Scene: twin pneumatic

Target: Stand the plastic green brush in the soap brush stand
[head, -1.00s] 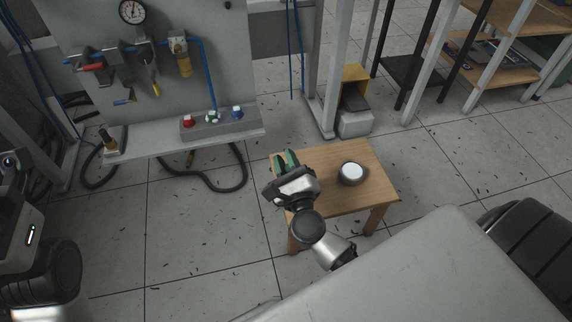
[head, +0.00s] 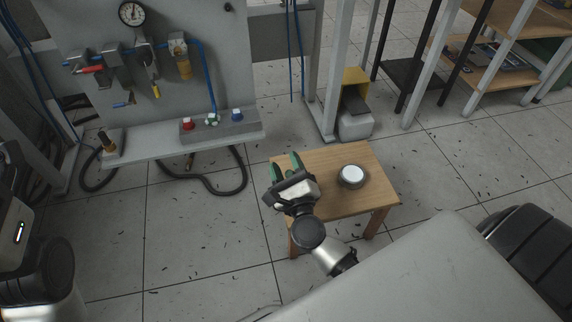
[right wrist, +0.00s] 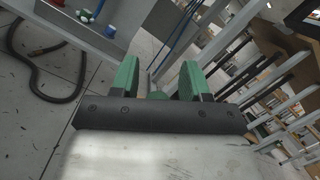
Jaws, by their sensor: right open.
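My right gripper (head: 285,168) is over the left part of the small wooden table. Its two green-padded fingers are spread apart. In the right wrist view the open fingers (right wrist: 158,78) stand either side of a small green patch (right wrist: 157,95), low between them and mostly hidden by the dark gripper bar. I cannot tell whether it is the green brush. No brush shows clearly in the head view. A round, dark-rimmed holder with a white top (head: 351,175), seemingly the soap brush stand, sits on the table to the right of the gripper. My left gripper is not in view.
The wooden table (head: 372,198) has bare top around the round holder. Behind it stand a grey upright post (head: 331,80) and a grey-yellow box (head: 355,122). A pneumatic panel with a button shelf (head: 160,145) is at the left, with a black hose on the floor.

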